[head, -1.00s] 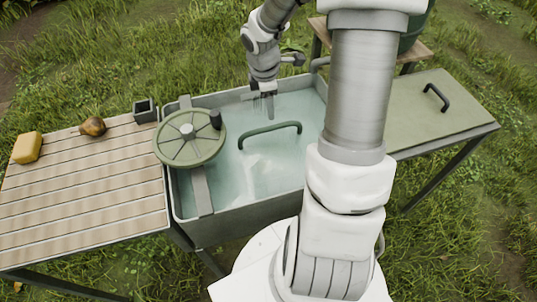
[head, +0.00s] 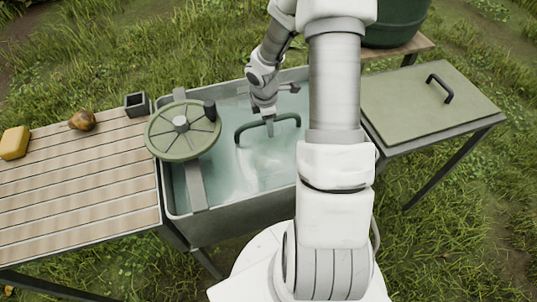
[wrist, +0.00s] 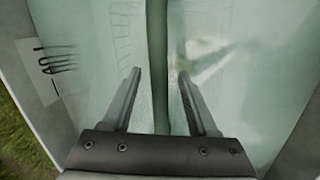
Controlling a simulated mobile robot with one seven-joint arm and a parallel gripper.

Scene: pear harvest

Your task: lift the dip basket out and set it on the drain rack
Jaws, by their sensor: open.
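The dip basket sits under the cloudy water of the tank (head: 240,210); its dark green arched handle (head: 287,118) stands above the surface. The basket's body is mostly hidden by the water. My gripper (head: 269,128) is at the handle's middle, pointing down. In the wrist view, the handle (wrist: 157,60) runs between the two open fingers of my gripper (wrist: 160,85), with a gap on each side. The slatted drain rack (head: 75,185) is left of the tank.
A round green spoked wheel (head: 183,131) lies over the tank's left end. A yellow sponge (head: 14,143), a brown pear (head: 82,120) and a small dark box (head: 137,104) sit along the rack's back edge. The rack's front is clear. A green lid (head: 415,105) is on the right.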

